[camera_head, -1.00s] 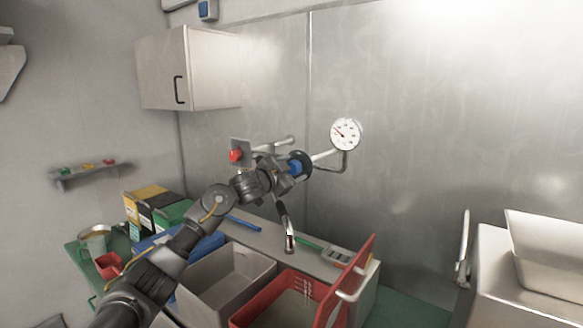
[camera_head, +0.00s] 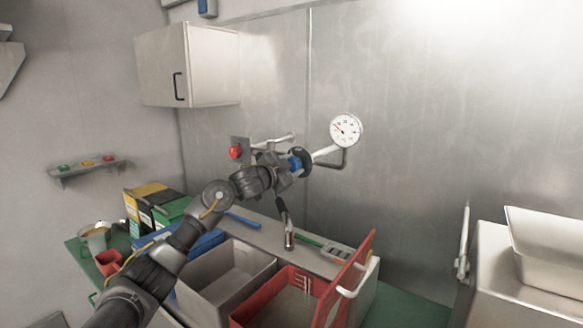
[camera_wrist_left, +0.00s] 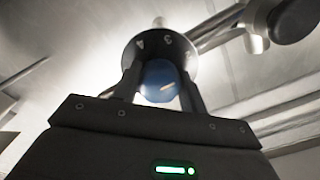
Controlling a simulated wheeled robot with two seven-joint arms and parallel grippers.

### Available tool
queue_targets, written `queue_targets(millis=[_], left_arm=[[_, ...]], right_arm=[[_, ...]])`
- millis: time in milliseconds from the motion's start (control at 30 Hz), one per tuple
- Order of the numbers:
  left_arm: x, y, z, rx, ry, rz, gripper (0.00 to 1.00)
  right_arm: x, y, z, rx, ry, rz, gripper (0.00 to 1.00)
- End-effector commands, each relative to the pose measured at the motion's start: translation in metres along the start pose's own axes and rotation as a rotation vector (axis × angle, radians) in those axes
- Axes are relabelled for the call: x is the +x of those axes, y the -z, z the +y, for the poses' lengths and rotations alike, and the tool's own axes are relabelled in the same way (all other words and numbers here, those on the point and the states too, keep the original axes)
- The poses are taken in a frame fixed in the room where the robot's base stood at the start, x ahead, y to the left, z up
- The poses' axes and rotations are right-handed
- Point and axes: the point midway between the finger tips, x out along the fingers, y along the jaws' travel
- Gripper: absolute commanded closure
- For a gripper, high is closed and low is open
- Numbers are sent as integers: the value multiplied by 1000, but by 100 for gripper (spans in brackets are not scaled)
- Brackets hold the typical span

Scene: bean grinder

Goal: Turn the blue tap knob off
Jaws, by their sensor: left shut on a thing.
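The blue tap knob (camera_head: 295,163) is on the pipework at the back wall, in front of a dark round dial plate (camera_head: 304,161). My left gripper (camera_head: 291,166) reaches it from the left and is shut on it. In the left wrist view the blue knob (camera_wrist_left: 159,82) sits between the two dark fingers, with the numbered dial plate (camera_wrist_left: 160,50) just behind it. The fingers partly cover the knob's sides. The red knob (camera_head: 236,152) is to the left on a grey plate. My right gripper is not in view.
A white gauge (camera_head: 345,130) is on the wall right of the knob. Below the arm are a grey bin (camera_head: 236,258), a red crate (camera_head: 246,314) and a dark-handled spout (camera_head: 288,240). A wall cabinet (camera_head: 205,65) hangs upper left. The wall right of the gauge is clear.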

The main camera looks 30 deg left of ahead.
Motion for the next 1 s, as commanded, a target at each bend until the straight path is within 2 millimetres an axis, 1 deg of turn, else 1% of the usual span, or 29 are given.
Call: queue_targets(millis=[267, 1000], left_arm=[[0, -2, 0, 214, 1, -2, 81], [0, -1, -2, 918, 1, -3, 81]], right_arm=[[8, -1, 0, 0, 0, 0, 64], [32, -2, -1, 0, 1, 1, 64]])
